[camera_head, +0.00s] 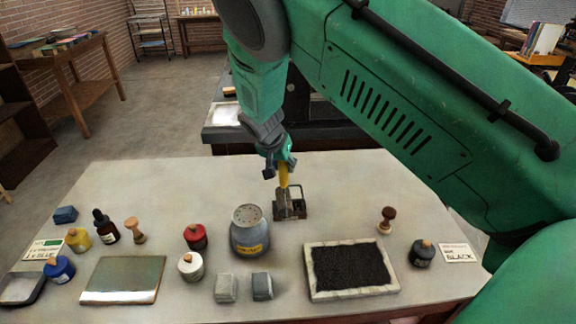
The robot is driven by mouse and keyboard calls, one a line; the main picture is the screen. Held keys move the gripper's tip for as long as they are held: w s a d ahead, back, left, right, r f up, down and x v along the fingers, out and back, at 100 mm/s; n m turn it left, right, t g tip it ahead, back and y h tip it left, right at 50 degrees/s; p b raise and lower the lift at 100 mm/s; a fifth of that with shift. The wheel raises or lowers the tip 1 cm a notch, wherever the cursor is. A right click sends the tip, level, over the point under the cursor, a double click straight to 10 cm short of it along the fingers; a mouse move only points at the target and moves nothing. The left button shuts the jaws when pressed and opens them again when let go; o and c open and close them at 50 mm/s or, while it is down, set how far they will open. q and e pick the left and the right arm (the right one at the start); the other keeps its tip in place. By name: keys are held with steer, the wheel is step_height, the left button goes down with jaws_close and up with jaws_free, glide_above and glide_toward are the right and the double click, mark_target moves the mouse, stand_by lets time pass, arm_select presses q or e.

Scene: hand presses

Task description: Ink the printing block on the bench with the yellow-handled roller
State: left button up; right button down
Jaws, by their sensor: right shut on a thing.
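My right gripper (279,167) is shut on the upright yellow handle (284,179) of the roller. The roller's dark metal head (290,206) is below the gripper, at the back middle of the bench; I cannot tell whether it touches the top. A pale-framed block with a dark, grainy face (350,268) lies at the front right; it may be the printing block. A flat, shiny grey-green plate (123,280) lies at the front left. My left gripper is not in view.
A grey-blue tin (250,232) stands just left of the roller. Two small grey blocks (262,287) sit in front of it. Small ink bottles, including a black one (422,253), stand on both sides. A wooden stamp (387,220) stands behind the framed block.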

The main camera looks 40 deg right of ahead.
steer(key=shift+w+a, duration=0.3)
steer(key=shift+a, duration=0.2)
steer(key=shift+w+a, duration=0.25)
steer(key=shift+a, duration=0.2)
steer(key=shift+r, duration=0.1)
step_height(320, 180, up, 5)
steer(key=p, duration=0.3)
stand_by(0.3)
